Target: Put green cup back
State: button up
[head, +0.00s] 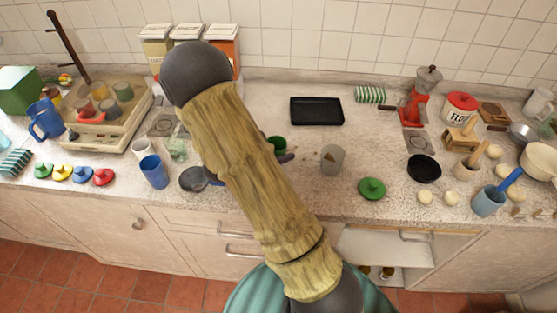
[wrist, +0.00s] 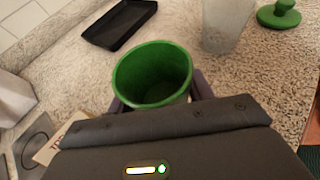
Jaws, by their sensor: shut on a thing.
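The green cup (wrist: 152,72) is upright between the purple fingers of my gripper (wrist: 158,98) in the wrist view, its mouth facing up and its inside looking empty. My gripper is shut on it. In the head view, part of the green cup (head: 277,145) shows just right of my arm, over the middle of the counter, with a purple fingertip (head: 287,158) beside it. My arm hides the rest of the cup and most of the gripper. I cannot tell whether the cup touches the counter.
A black tray (head: 316,111) lies behind the cup. A clear glass (head: 332,159) and a green lid (head: 372,188) are to its right. A small dark pan (head: 193,179) and a blue cup (head: 154,171) stand to its left.

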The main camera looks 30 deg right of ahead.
jog(key=shift+w+f, duration=0.15)
jog(key=shift+f, duration=1.9)
jog(key=shift+a, duration=0.15)
jog(key=shift+f, duration=0.15)
jog(key=o, duration=1)
jog(key=shift+s+d, duration=0.2)
